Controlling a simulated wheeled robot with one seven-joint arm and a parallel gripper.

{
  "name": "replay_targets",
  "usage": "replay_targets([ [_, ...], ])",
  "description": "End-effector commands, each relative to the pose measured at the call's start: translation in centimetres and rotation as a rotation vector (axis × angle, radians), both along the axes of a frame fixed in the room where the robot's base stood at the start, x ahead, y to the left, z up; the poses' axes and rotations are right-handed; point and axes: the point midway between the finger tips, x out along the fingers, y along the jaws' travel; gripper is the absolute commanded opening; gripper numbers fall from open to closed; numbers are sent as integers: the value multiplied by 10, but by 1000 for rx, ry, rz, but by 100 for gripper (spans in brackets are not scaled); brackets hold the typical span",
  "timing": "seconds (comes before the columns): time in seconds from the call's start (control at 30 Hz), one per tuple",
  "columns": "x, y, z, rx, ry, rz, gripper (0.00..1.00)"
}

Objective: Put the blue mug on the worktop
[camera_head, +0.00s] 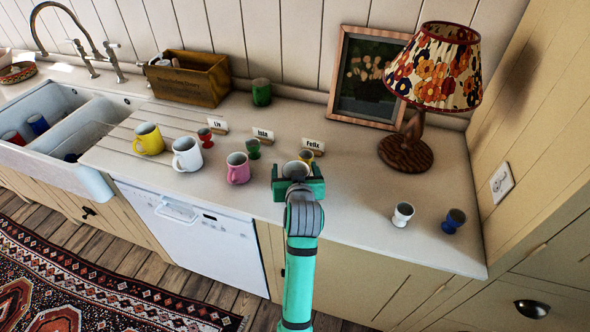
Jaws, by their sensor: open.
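A blue mug-like vessel (38,124) is in the white sink (60,150) at the far left; its lower part is hidden and I cannot make out a handle. The pale worktop (350,215) runs from the sink to the right wall. My green gripper (297,178) is open above the front-middle of the worktop, far right of the sink. A round grey cup-like opening (295,170) shows at the jaws; the gripper hides its sides, so I cannot tell its colour or whether the jaws touch it.
Yellow (149,139), white (187,154) and pink (238,168) mugs stand left of my gripper. Small egg cups and name cards stand behind them. A white egg cup (402,214) and a blue one (453,221) stand right. A lamp (432,75) and picture (365,80) are behind.

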Motion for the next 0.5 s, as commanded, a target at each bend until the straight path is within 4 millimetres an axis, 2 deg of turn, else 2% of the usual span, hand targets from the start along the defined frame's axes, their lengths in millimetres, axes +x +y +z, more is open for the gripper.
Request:
replay_targets([
  [0.17,-12,-1,7,0,-1,-1,80],
  [0.5,-73,-6,33,0,-3,-1,80],
])
